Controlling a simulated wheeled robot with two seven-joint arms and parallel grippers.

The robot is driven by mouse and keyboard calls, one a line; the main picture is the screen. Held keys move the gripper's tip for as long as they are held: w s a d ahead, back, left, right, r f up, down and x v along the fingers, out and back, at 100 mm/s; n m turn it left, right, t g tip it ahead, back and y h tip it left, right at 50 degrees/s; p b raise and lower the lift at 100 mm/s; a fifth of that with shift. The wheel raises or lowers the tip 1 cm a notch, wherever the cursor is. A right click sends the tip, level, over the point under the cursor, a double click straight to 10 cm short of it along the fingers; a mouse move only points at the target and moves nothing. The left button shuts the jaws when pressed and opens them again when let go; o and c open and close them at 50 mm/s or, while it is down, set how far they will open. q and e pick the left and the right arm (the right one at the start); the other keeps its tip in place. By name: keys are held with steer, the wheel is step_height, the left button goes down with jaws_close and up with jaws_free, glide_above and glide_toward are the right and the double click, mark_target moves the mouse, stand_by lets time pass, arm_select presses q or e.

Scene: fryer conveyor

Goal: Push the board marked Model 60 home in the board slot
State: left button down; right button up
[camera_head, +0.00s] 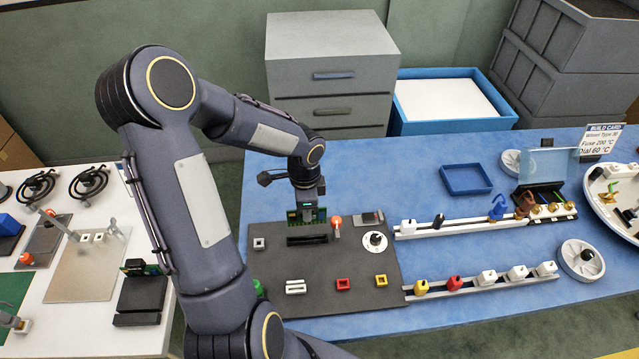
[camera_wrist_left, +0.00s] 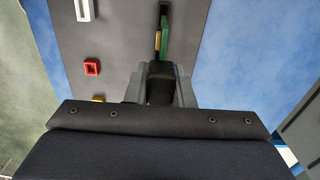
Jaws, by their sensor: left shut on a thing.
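My left gripper (camera_head: 305,202) points down over the back edge of the dark grey panel (camera_head: 264,278). It is shut on a green board (camera_head: 306,214), which is upright; its marking is too small to read. The black board slot (camera_head: 307,239) lies on the panel just in front of the board in the head view. I cannot tell whether the board's lower edge is in it. In the left wrist view the gripper (camera_wrist_left: 160,78) is at the near end of the board (camera_wrist_left: 165,38), seen edge-on. My right gripper is not in view.
An orange-red knob (camera_head: 335,221) and a white dial (camera_head: 375,241) stand close right of the board. White, red and yellow sockets sit on the panel. Another green board (camera_head: 152,269) stands on the left table. A blue tray (camera_head: 466,179) and rails (camera_head: 470,227) are to the right.

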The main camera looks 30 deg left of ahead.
arm_select(q)
steer(key=shift+a+f, duration=0.1)
steer(key=shift+f, duration=0.15)
steer(key=shift+f+b, duration=2.3)
steer(key=shift+f, duration=0.15)
steer(key=shift+s+f+b, duration=0.1)
steer(key=shift+f+b, duration=1.45)
steer(key=shift+f, duration=0.15)
steer(key=c, duration=1.2)
jaws_free()
steer(key=shift+o, duration=0.2)
steer(key=shift+r+p, duration=2.55)
steer(key=shift+r, duration=0.5)
